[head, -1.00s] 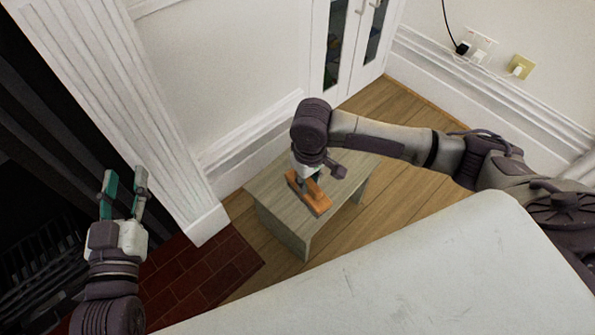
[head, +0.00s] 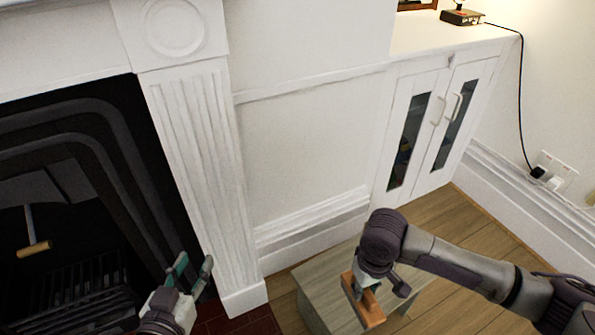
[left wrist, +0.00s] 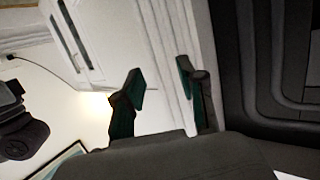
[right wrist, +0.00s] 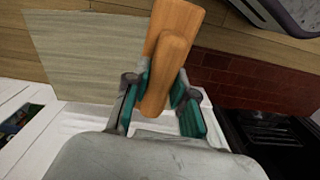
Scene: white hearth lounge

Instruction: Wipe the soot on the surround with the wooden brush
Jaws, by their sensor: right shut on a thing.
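The wooden brush (head: 367,306) is orange-brown and shows over the low bench in the head view. My right gripper (head: 378,284) is shut on it. In the right wrist view the brush (right wrist: 172,42) sits between the teal finger pads; I cannot tell whether it touches the bench. The white fluted surround (head: 200,165) stands left of centre in the head view, beside the dark firebox. I make out no clear soot patch on it. My left gripper (head: 192,267) is open and empty, in front of the surround's lower part.
The grey-wood bench (head: 318,288) stands on the wooden floor (head: 462,232) right of the surround. A white cabinet (head: 440,125) with glass doors is behind it. The black fireplace (head: 75,235) with a grate is at left. Red hearth tiles (head: 245,325) lie at the bottom.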

